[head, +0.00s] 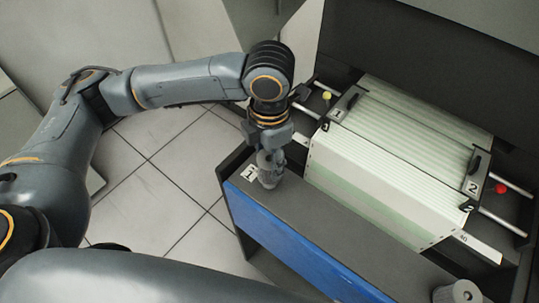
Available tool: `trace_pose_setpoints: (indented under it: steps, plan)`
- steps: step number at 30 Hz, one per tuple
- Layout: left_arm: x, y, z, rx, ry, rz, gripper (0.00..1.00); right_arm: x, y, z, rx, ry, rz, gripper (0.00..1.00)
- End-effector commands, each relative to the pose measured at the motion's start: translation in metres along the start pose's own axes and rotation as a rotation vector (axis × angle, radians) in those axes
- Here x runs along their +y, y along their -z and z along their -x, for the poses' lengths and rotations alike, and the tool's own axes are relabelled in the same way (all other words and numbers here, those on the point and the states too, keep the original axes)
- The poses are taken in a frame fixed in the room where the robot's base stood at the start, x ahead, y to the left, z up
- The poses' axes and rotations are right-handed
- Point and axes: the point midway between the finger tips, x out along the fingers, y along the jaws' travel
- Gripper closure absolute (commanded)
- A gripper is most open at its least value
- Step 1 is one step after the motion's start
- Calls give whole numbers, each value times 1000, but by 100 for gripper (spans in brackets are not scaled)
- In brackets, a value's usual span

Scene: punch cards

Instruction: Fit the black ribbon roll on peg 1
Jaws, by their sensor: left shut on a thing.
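My left gripper (269,172) points down at the left end of the grey ledge, right beside the white label "1" (250,173). It is shut on a small dark grey thing, which I take to be the black ribbon roll; the fingers cover most of it. Peg 1 cannot be made out; it is hidden at or under the gripper. I cannot tell whether the roll is around the peg or above it. My right gripper is out of view.
A grey roll (457,292) with a hole in its top stands at the ledge's right end. Behind the ledge (340,229) lies a long stack of pale cards (385,180) between black clamps labelled 1 (341,108) and 2 (475,181). The ledge's middle is clear.

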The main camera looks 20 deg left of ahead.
Motion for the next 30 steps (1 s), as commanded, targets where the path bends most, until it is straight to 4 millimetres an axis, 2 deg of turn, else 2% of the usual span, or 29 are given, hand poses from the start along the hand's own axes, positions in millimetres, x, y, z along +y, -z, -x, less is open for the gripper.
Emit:
trace_pose_setpoints:
  steps: [19, 30]
  plan:
    - [0, 0, -14, -1, -1, 0, 89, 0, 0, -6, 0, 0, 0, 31]
    - [0, 0, -14, -1, 0, 0, 89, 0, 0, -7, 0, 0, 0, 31]
